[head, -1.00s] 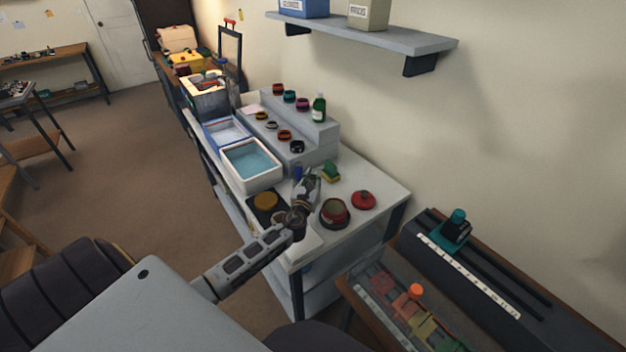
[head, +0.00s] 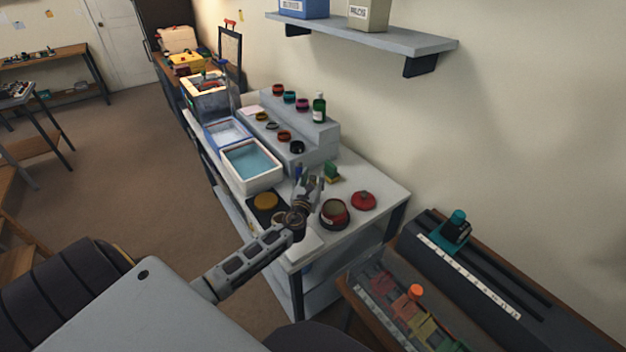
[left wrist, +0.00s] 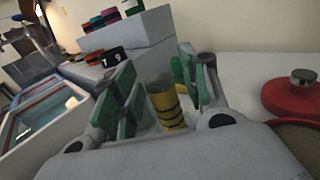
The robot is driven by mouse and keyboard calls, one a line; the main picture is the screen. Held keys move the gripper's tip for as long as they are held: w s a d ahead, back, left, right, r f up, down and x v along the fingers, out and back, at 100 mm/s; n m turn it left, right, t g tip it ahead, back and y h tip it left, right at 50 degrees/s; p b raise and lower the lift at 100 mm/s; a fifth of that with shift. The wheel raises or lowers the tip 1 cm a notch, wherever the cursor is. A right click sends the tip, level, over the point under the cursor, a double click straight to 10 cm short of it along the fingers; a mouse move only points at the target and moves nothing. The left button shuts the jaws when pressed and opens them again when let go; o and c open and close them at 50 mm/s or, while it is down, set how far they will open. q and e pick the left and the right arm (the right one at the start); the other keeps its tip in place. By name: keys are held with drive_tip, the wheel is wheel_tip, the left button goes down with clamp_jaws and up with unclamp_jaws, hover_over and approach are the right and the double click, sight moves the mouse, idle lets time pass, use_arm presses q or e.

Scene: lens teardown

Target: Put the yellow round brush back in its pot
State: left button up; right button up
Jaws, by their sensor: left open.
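The yellow round brush (left wrist: 165,104) shows in the left wrist view as a yellow cylinder with dark bands and a greyish-brown top. It stands nearly upright between the fingers of my left gripper (left wrist: 157,95). The fingers, with green inner pads, are spread apart. I cannot tell whether either finger touches the brush. In the head view my left gripper (head: 309,184) is over the white bench, and it hides the brush. A small blue upright thing (head: 298,172) stands just behind the gripper; I cannot tell whether it is the pot. My right gripper is not in view.
A green and yellow sponge (head: 332,173), a red lidded thing (head: 363,200) and a dark red round container (head: 335,213) lie right of the gripper. A white tray of blue liquid (head: 252,166) and a grey stepped stand (head: 300,125) with rings are behind.

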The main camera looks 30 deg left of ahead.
use_arm(q)
drive_tip(key=v, duration=1.2)
drive_tip(key=shift+b, duration=0.4)
